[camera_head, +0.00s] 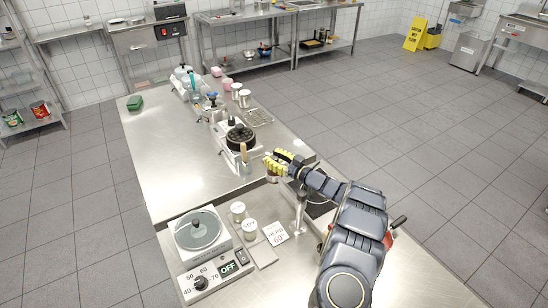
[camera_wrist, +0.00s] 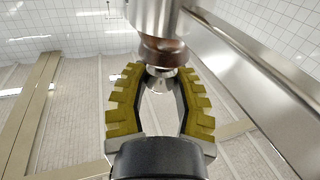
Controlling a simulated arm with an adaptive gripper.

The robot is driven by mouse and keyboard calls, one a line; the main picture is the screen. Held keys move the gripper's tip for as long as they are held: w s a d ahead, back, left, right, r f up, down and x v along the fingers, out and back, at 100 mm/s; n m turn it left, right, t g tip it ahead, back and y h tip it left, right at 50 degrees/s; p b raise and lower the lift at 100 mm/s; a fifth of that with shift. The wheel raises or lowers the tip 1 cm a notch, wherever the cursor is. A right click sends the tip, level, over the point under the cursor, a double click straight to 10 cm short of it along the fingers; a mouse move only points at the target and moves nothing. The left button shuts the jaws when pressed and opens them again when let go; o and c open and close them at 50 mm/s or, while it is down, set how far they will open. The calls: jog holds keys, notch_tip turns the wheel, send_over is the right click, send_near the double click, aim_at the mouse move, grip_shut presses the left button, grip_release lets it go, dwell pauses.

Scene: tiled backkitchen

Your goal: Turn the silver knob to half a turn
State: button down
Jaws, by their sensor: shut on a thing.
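The silver knob (camera_wrist: 160,72) shows in the wrist view as a small shiny piece below a brown collar, under a wide silver cylinder. My gripper (camera_wrist: 161,74) has yellow ridged fingers, and their tips are on either side of the knob, closed on it. In the head view my gripper (camera_head: 275,163) is at the near edge of the far steel counter, above a small brown and silver thing (camera_head: 272,177). The fingers and arm hide most of the knob there, so its turn angle cannot be told.
A wooden-handled tool (camera_head: 244,154) stands just left of my gripper, and a round black-topped device (camera_head: 240,137) is behind it. A scale-like appliance (camera_head: 203,230) with a black dial (camera_head: 201,283) is at the near left. The left part of the steel counter (camera_head: 160,160) is clear.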

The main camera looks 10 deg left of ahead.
jog(key=c, duration=0.8)
grip_release()
jog(key=v, duration=1.2)
